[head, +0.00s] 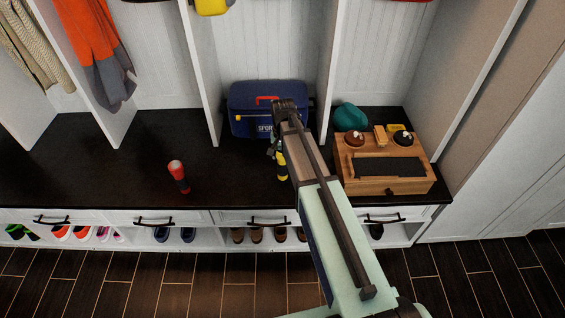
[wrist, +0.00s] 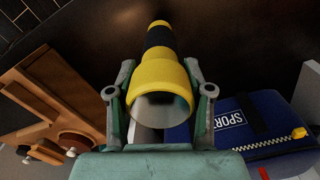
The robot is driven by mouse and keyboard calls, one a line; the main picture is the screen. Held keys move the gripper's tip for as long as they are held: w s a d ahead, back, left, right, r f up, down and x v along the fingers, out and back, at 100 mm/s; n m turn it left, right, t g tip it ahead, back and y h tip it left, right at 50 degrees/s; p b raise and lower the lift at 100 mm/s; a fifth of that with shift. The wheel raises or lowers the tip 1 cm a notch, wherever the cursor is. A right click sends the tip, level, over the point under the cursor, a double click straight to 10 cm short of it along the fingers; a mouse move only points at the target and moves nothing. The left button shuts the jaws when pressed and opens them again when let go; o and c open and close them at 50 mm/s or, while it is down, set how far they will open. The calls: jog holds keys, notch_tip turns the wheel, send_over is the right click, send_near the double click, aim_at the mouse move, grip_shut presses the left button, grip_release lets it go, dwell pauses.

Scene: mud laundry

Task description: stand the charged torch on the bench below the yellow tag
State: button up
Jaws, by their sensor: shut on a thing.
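My gripper (wrist: 160,100) is shut on a yellow-and-black torch (wrist: 160,75); its wide yellow head faces the wrist camera. In the head view the same torch (head: 282,166) shows partly behind my arm, over the dark bench (head: 110,165), in front of the blue bag. I cannot tell whether its lower end touches the bench. No charge light is readable.
A blue SPORT bag (head: 262,105) sits at the back of the middle bay. A wooden box (head: 385,170) with knobs and a teal item (head: 350,116) fill the right bay. White dividers (head: 205,75) separate the bays. The bench's left part is clear.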

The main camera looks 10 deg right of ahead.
aim_at(282, 163)
jog(key=shift+f, duration=2.3)
jog(key=o, duration=1.3)
notch_tip(282, 163, up, 12)
jog(key=shift+r+b, duration=0.2)
jog(key=shift+b, duration=0.25)
